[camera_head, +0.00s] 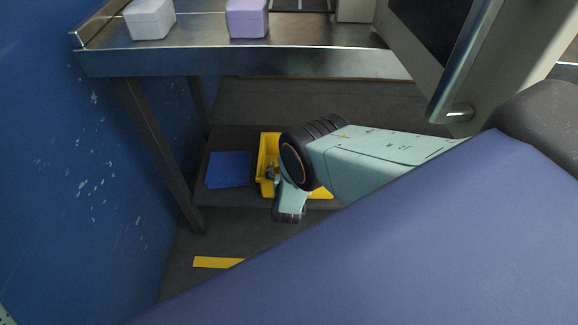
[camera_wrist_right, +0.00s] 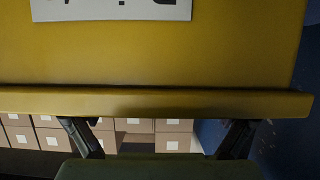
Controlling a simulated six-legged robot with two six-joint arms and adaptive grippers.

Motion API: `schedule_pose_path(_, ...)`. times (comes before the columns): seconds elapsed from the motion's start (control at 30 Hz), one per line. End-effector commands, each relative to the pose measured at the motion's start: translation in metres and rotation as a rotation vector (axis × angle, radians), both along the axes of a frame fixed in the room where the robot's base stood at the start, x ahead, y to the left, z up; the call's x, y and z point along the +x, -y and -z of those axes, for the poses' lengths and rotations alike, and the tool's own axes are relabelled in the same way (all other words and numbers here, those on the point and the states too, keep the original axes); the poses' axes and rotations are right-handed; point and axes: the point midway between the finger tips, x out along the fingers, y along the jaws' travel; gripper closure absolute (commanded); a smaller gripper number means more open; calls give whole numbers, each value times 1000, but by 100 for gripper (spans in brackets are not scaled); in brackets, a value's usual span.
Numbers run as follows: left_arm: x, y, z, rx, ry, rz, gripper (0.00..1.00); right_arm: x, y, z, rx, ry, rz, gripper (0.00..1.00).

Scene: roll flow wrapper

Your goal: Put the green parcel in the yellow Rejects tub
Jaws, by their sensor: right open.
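The yellow tub (camera_head: 263,150) sits on the low dark shelf under the steel table, partly hidden behind my right arm. In the right wrist view its yellow wall (camera_wrist_right: 150,55) fills the upper part, with a cut-off white label on it and a thick rim below. My right gripper (camera_wrist_right: 158,138) is open, its two dark fingers spread wide near the rim, with nothing visible between them. I cannot tell whether the fingers touch the rim. The green parcel is not visible in either view. My left gripper is out of view.
A white parcel (camera_head: 149,18) and a lavender parcel (camera_head: 247,17) stand on the steel table (camera_head: 200,57) above. A blue flat item (camera_head: 229,169) lies left of the tub. Table legs and a blue wall (camera_head: 60,180) bound the left. Several cartons (camera_wrist_right: 132,125) show beyond the rim.

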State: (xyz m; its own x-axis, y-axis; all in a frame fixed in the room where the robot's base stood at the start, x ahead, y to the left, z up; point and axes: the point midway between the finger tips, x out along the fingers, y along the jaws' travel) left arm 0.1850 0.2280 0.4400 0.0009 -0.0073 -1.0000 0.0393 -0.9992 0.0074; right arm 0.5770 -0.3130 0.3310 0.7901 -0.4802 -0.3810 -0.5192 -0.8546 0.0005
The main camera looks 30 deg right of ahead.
Motion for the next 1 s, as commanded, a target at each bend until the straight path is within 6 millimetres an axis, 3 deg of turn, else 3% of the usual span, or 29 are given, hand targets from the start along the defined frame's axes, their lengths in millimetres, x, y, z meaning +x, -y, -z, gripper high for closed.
schedule_pose_path(0.2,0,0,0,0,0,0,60,-1,-1,-12,0,-5,-1,2)
schedule_pose_path(0.7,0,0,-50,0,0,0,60,-77,-47,-51,0,-5,-2,2)
schedule_pose_path(1.0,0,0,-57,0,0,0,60,-95,-58,-58,0,-1,-1,2)
